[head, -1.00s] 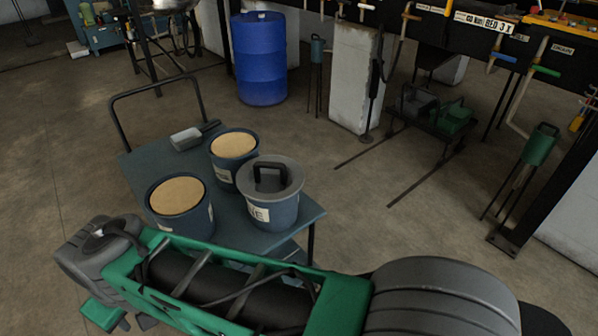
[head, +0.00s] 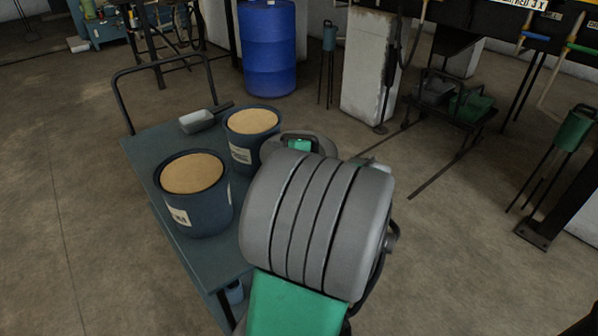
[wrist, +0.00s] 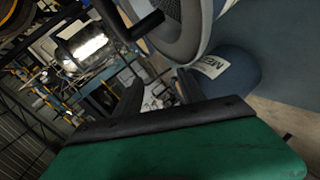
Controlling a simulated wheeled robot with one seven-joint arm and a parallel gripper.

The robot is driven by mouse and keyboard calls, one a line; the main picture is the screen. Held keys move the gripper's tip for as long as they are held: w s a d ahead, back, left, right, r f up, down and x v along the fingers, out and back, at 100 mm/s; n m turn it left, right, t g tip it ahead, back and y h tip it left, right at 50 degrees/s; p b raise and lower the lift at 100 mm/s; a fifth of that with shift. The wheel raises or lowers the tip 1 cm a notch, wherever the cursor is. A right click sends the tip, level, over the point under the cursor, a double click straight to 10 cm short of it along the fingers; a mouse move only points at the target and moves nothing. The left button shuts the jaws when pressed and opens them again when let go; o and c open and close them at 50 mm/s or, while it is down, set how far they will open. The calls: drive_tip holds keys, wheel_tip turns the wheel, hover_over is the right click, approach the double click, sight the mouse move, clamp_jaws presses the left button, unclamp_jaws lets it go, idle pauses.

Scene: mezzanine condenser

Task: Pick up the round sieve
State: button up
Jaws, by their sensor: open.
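The round sieve is a grey disc with a rim, a speckled mesh-like middle and a black arched handle. In the wrist view the sieve (wrist: 203,32) is close at the top, above a blue labelled tub (wrist: 228,72). My gripper (wrist: 161,77) is open and empty, its two dark fingers apart, below and beside the sieve. I cannot tell if it touches the sieve. In the head view my arm hides most of the gripper.
Two sand-coloured-filled tubs, one in front (head: 193,193) and one behind (head: 251,134), stand on the blue cart (head: 150,150). A grey scoop (head: 198,121) lies at its back. A blue barrel (head: 268,50) and a concrete pillar (head: 371,65) stand beyond. Floor is open at left.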

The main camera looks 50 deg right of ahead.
sight(304, 138)
drive_tip(key=s+d+t+h+b, duration=0.1)
drive_tip(key=s+d+h, duration=0.2)
drive_tip(key=s+d, duration=0.45)
drive_tip(key=shift+n, duration=0.3)
drive_tip(key=x, duration=0.5)
drive_tip(key=d+r+p+x, duration=0.1)
drive_tip(key=x, duration=0.2)
drive_tip(key=shift+d, duration=0.1)
drive_tip(key=shift+c, duration=0.4)
clamp_jaws()
